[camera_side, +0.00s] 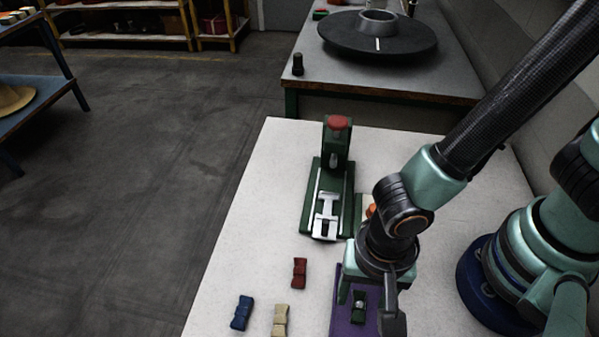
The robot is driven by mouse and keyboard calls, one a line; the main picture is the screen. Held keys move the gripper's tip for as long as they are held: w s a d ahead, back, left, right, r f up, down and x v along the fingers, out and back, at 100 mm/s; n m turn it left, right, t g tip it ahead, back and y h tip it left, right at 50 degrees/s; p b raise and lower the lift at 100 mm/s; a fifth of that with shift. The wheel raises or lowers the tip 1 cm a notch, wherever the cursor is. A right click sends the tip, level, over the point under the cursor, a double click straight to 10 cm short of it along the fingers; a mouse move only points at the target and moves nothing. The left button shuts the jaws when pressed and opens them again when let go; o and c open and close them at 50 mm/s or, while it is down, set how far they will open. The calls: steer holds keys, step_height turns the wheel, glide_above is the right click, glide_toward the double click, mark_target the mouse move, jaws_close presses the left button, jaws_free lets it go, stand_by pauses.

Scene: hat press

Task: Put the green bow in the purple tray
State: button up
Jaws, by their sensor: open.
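The purple tray (342,322) is at the bottom of the picture, partly hidden by my gripper and cut off by the lower edge. The small dark green bow (359,308) shows against the tray, within its outline, and appears to lie in it. My gripper (368,304) is over the tray and pointing down. Its fingers are apart, one on each side of the bow in this view. I cannot tell whether either finger touches it.
A red bow (299,272), a blue bow (241,313) and a cream bow (280,320) lie left of the tray on the white table (240,235). A green press (328,195) stands behind. An orange item (371,210) is partly hidden by my arm. The table's left side is clear.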

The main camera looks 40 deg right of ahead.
mark_target(359, 309)
step_height(359, 309, up, 9)
steer(key=w+d+r+n+t, duration=0.2)
steer(key=w+d+r+n, duration=0.2)
steer(key=d, duration=0.8)
steer(key=w+d+r+n+t, duration=0.3)
steer(key=w+d+r+n, duration=0.2)
steer(key=w+d, duration=0.6)
step_height(359, 309, up, 3)
steer(key=shift+w+d+f+t, duration=0.1)
steer(key=shift+w+d+t, duration=0.2)
steer(key=shift+d, duration=0.15)
